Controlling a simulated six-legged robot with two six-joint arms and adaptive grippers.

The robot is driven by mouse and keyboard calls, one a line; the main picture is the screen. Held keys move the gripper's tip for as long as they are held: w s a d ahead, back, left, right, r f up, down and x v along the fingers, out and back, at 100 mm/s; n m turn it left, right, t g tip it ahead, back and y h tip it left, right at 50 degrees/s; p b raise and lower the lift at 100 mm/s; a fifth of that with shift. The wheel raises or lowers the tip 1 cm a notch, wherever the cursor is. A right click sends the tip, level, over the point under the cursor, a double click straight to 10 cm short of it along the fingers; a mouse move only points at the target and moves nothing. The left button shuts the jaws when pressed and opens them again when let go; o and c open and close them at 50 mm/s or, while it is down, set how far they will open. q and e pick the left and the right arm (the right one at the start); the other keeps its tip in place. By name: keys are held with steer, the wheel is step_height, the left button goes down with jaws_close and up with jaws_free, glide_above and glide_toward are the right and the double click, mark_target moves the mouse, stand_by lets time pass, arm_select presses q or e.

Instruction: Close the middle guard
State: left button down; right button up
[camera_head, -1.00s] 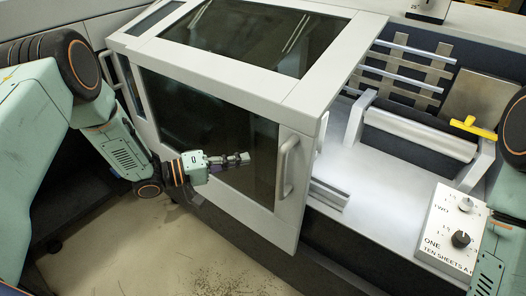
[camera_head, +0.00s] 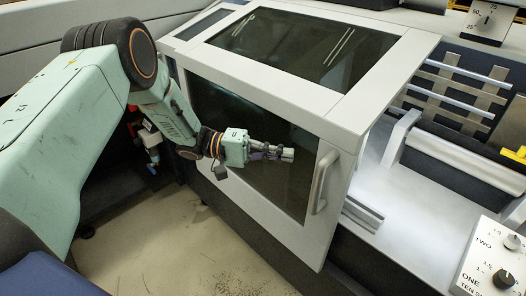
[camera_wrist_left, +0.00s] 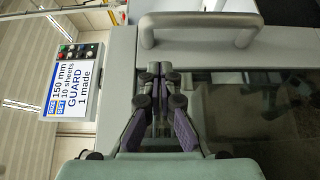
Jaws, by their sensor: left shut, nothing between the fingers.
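The guard (camera_head: 356,135) is a large boxy cover with a light grey frame and dark windows on its top and front. Bare machine bed shows right of it. Its upright bar handle (camera_head: 324,182) is at the right end of the front face. The handle also shows at the top of the left wrist view (camera_wrist_left: 198,38). My left gripper (camera_head: 287,154) is shut and empty in front of the dark front window, left of the handle and a little above its middle. In the wrist view the fingers (camera_wrist_left: 160,72) point toward the handle, apart from it. My right gripper is out of view.
A roller (camera_head: 455,158) and metal rods (camera_head: 455,75) lie right of the guard. A white knob panel (camera_head: 490,262) stands at the lower right. A lit screen reading GUARD (camera_wrist_left: 75,90) shows in the wrist view. Pale floor (camera_head: 180,245) is clear below the guard.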

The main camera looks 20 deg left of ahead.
arm_select(q)
steer(key=d, duration=0.1)
steer(key=s+d, duration=0.1)
steer(key=d, duration=0.3)
steer(key=shift+s, duration=0.35)
steer(key=shift+w+d+f, duration=0.1)
steer(key=shift+d, duration=0.05)
